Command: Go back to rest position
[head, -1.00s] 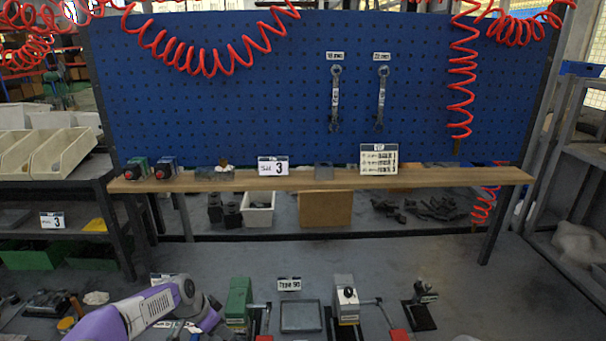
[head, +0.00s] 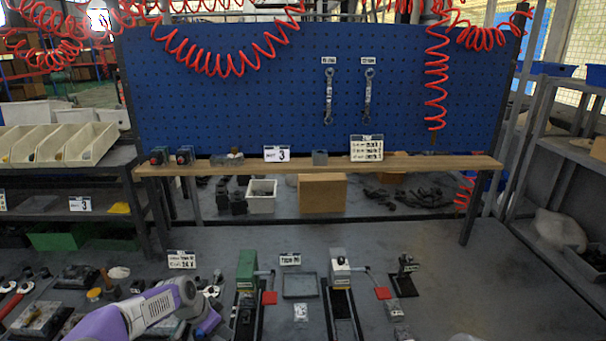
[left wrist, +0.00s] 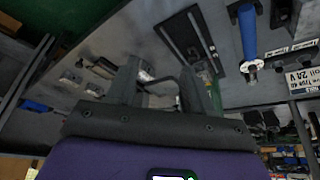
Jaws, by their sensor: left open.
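My left arm (head: 140,312) comes in purple and grey from the bottom left in the head view. My left gripper is low in that view, partly hidden by its own arm. In the left wrist view the left gripper (left wrist: 158,85) has its two grey fingers apart, with nothing held between them. A green block (head: 246,268) and a white-topped block (head: 340,270) stand on black bases right of my left arm. A shallow grey tray (head: 300,286) lies between them. My right gripper does not show.
A wooden shelf (head: 420,164) runs below a blue pegboard (head: 240,110). A white bin (head: 262,198) and a cardboard box (head: 322,194) sit beneath it. Tools and small parts crowd the lower left. A small black stand (head: 405,278) is at the right. Floor beyond it is clear.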

